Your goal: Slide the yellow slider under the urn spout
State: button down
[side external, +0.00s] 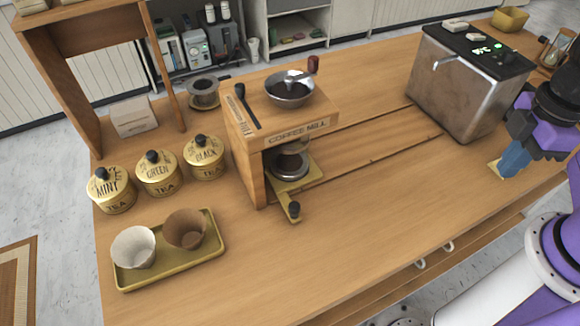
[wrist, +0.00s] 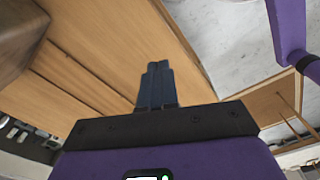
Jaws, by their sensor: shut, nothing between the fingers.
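The yellow slider (side external: 308,176) sits under the coffee mill (side external: 240,140), with a round metal piece (side external: 289,168) on it. Its dark knob (side external: 294,210) sticks out toward the front. The metal urn (side external: 455,95) stands at the back right, with its spout (side external: 441,64) on its left face. My gripper (side external: 506,172) is at the right, in front of the urn and well apart from the slider. Its blue fingers are shut and empty, pointing down near the table. The shut fingers also show in the wrist view (wrist: 157,76); the slider does not.
Straight grooves (side external: 385,155) run along the table between mill and urn, with clear surface around them. Tea tins (side external: 158,174) and a tray (side external: 150,279) with two cups are left.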

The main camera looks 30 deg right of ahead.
dwell(0.3)
jog(key=c, duration=1.6)
grip_release()
jog(key=o, duration=0.6)
jog(key=a, duration=0.1)
jog(key=w+a, duration=0.2)
jog(key=shift+a+r, duration=0.2)
jog(key=shift+r, duration=0.05)
jog(key=n+t+y, duration=0.1)
jog(key=n+y, duration=0.1)
jog(key=y, duration=0.2)
send_near(295, 205)
jog(key=x, duration=1)
jog(key=shift+f, duration=0.1)
jog(key=shift+c, duration=0.2)
grip_shut()
